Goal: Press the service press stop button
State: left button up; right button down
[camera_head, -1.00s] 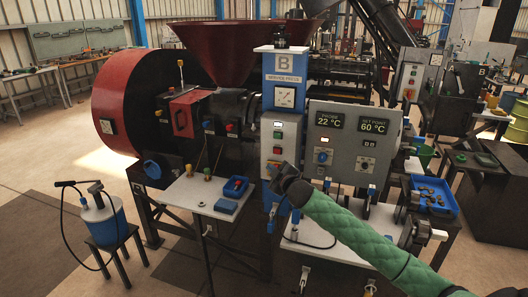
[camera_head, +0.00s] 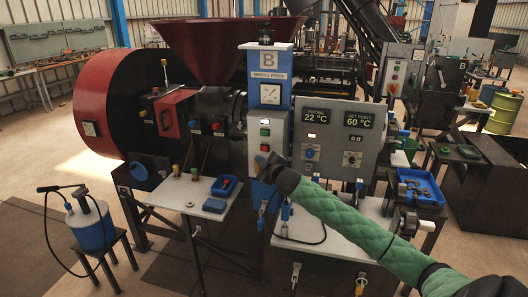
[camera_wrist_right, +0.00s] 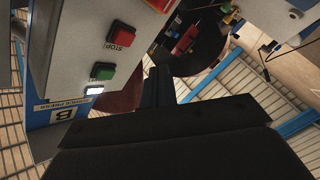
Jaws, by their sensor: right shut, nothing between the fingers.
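The service press control box (camera_head: 281,140) is a grey panel on the blue column marked B. On its front are a white lamp, a green button (camera_head: 265,132) and, below it, the red stop button (camera_head: 265,147). In the wrist view the red button (camera_wrist_right: 121,33), with STOP lettering beside it, and the green button (camera_wrist_right: 103,71) appear upside down. My right gripper (camera_head: 262,162) is shut and empty, just below the red button in the head view. Its dark fingers (camera_wrist_right: 158,86) are to the right of the panel in the wrist view, apart from the button. My left gripper is not in view.
A grey panel (camera_head: 337,125) with two temperature displays stands right of the control box. A white side table (camera_head: 180,203) holds a blue tray (camera_head: 225,187). A red guard drum (camera_head: 90,105) is at left. Another red part (camera_wrist_right: 160,4) is cut off at the wrist view's top edge.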

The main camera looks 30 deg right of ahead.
aim_at(264, 149)
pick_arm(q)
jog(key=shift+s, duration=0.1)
pick_arm(e)
jog(key=shift+w+d, duration=1.5)
jog(key=shift+d, duration=0.25)
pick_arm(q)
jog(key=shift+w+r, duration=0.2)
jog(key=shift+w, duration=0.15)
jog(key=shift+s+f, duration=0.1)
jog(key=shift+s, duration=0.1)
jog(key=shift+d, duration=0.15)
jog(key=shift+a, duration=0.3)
